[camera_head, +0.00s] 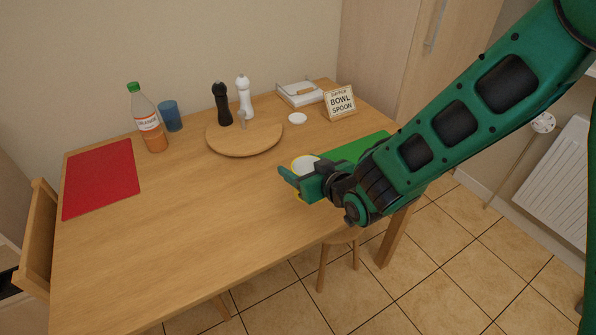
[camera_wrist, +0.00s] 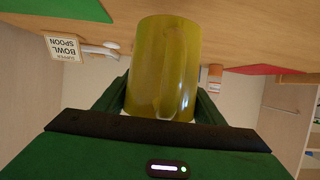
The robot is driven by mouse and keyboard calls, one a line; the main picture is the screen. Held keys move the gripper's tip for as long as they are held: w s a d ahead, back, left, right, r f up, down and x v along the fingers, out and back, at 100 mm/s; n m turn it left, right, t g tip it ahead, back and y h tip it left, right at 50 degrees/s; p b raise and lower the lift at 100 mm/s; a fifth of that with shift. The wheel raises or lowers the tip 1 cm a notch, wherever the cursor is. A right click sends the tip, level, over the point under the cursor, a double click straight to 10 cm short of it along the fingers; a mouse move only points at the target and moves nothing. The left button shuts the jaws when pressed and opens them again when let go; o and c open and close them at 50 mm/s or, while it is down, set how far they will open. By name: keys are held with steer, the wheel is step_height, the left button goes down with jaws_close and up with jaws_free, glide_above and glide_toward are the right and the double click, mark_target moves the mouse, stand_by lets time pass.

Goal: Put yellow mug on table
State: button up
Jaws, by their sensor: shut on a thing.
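The yellow mug (camera_wrist: 147,75) fills the middle of the wrist view, with its handle facing the camera. My gripper (camera_wrist: 160,100) is shut on it, with one dark green finger on each side. In the head view, my gripper (camera_head: 302,182) is over the right part of the wooden table (camera_head: 200,220). Only the pale inside and a bit of yellow rim of the mug (camera_head: 305,163) show there, behind the gripper. Whether the mug's base touches the table is hidden.
A green mat (camera_head: 358,147) lies beside my gripper and a red mat (camera_head: 102,178) at the far left. A round board (camera_head: 243,140) with black and white mills, an orange bottle (camera_head: 149,120), a blue cup (camera_head: 170,116) and a sign (camera_head: 340,103) stand farther back. The table's front middle is clear.

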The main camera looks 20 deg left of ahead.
steer(key=w+f, duration=0.1)
steer(key=w+a+f, duration=0.1)
steer(key=w, duration=0.2)
steer(key=shift+w+a+f, duration=0.1)
steer(key=shift+a+f, duration=0.05)
steer(key=shift+f, duration=2.15)
steer(key=o, duration=1.3)
steer(key=shift+f, duration=0.1)
steer(key=v, duration=1.2)
